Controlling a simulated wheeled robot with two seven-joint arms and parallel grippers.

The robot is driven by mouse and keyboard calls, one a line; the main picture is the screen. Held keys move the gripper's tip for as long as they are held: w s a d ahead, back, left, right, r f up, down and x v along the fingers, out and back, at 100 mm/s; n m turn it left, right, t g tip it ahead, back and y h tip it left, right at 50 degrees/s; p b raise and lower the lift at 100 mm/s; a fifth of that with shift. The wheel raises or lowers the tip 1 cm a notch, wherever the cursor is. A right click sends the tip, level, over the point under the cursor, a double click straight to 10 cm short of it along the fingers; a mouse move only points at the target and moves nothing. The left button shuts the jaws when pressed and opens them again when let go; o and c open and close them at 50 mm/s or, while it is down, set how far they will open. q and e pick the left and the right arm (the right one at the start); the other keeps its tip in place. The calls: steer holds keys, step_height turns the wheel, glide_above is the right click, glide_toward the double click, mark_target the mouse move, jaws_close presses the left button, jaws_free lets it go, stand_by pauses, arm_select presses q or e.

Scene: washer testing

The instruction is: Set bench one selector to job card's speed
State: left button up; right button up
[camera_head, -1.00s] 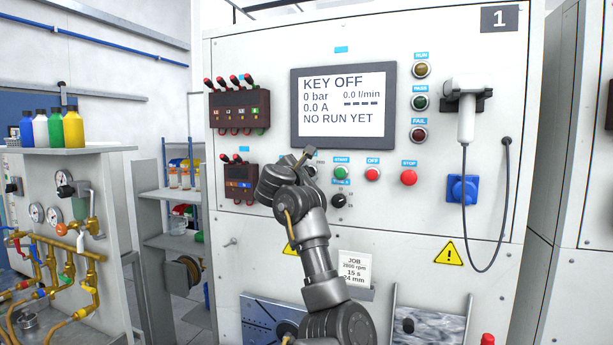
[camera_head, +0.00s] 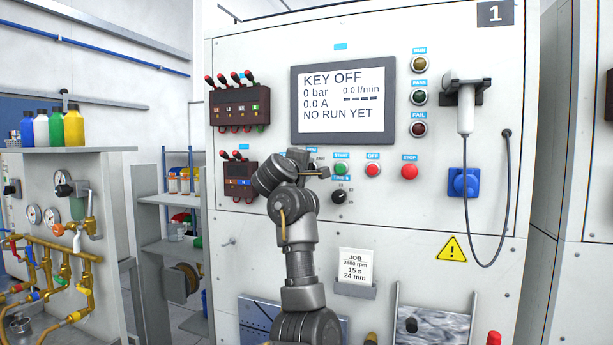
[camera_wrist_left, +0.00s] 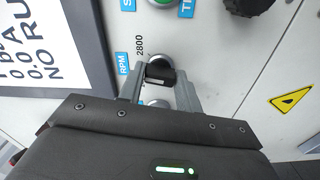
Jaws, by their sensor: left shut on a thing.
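Bench one (camera_head: 410,260) is a white panel marked 1. Its selector is a dark knob (camera_wrist_left: 160,74) with a blue RPM label in the left wrist view; the mark 2800 stands beside it. In the head view my arm mostly hides this knob. My left gripper (camera_wrist_left: 158,88) is shut on the knob, a finger on each side; it also shows in the head view (camera_head: 322,173), left of the green START button. I cannot tell exactly where the knob points. The job card (camera_head: 355,265) appears to read 2800 rpm, 15 s, 24 mm. My right gripper is out of view.
The screen (camera_head: 343,104) reads KEY OFF and NO RUN YET. A green START button (camera_head: 341,169), red buttons (camera_head: 409,171) and a second black dial (camera_head: 339,196) sit close by. A corded handset (camera_head: 465,115) hangs at the right.

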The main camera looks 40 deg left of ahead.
arm_select(q)
steer(key=shift+f+m+b, duration=0.1)
steer(key=shift+m+b, duration=1.3)
steer(key=shift+m, duration=1.9)
steer(key=o, duration=1)
steer(key=shift+s, duration=0.1)
